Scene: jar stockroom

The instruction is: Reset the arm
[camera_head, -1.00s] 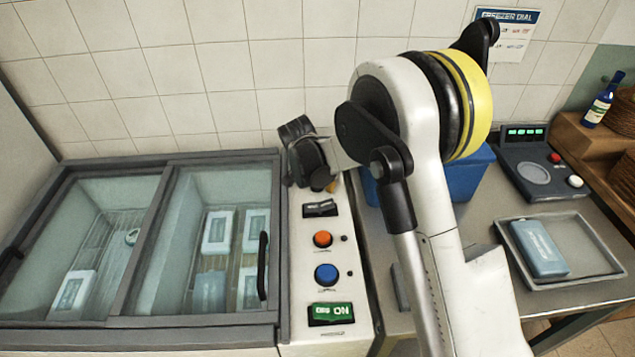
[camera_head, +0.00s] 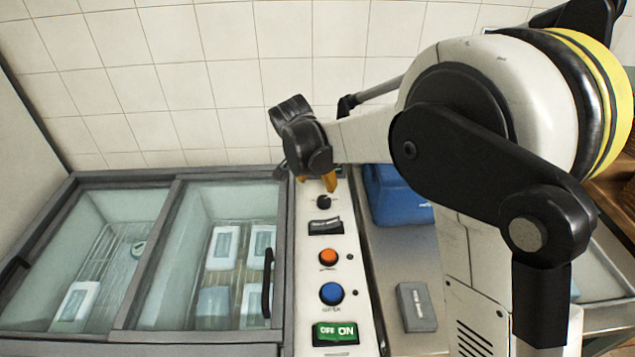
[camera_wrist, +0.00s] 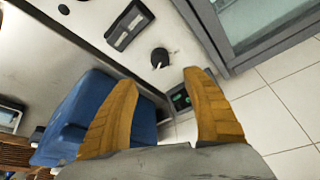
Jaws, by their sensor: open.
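My gripper (camera_head: 316,184) is above the far end of the white control panel (camera_head: 365,325), close to the small black dial (camera_head: 323,201). Its orange fingers point down and partly show below the dark wrist. In the wrist view my gripper (camera_wrist: 163,78) has its two orange fingers spread apart, with nothing between them. The dial (camera_wrist: 160,57) and the black switch (camera_wrist: 130,24) show beyond the fingertips there. My arm fills the right side of the head view and hides much of the counter.
A glass-topped freezer (camera_head: 149,258) with several packs inside stands left of the panel. The panel also bears an orange button (camera_head: 328,257), a blue button (camera_head: 331,293) and a green switch (camera_head: 335,333). A blue bin (camera_head: 398,195) and a grey block (camera_head: 416,306) are on the counter.

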